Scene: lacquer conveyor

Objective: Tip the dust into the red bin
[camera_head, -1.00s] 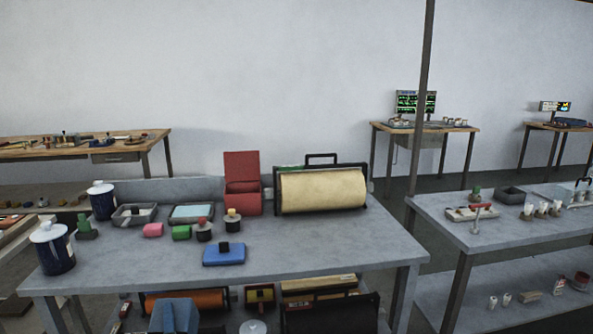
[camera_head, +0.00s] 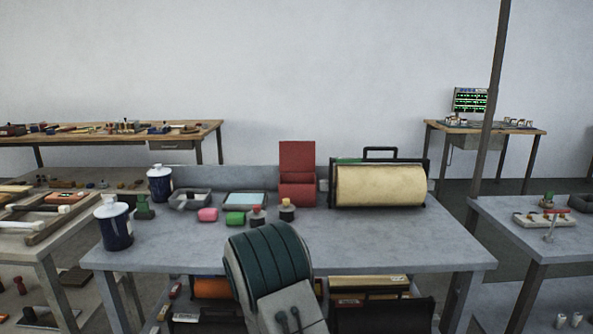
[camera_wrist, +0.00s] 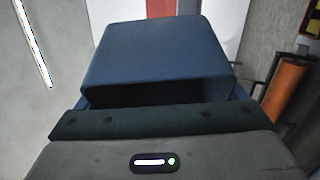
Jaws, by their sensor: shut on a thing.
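The red bin (camera_head: 297,190) stands at the back middle of the grey table (camera_head: 400,245), with its red lid raised against the wall side. My gripper (camera_wrist: 155,122) fills the lower part of the wrist view and is shut on a blue, box-like thing (camera_wrist: 155,55), which looks like a dustpan. Its far side and inside are hidden, and I see no dust. In the head view my arm rises at the bottom centre, in front of the table; the gripper and the blue thing cannot be made out there. A red strip at the top of the wrist view may be the bin.
A cream roller (camera_head: 380,186) in a black frame stands right of the bin. Stampers, a pink block (camera_head: 207,214), a green block (camera_head: 235,218), trays and two blue-and-white pots stand to its left. An orange roller (camera_wrist: 285,88) shows in the wrist view.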

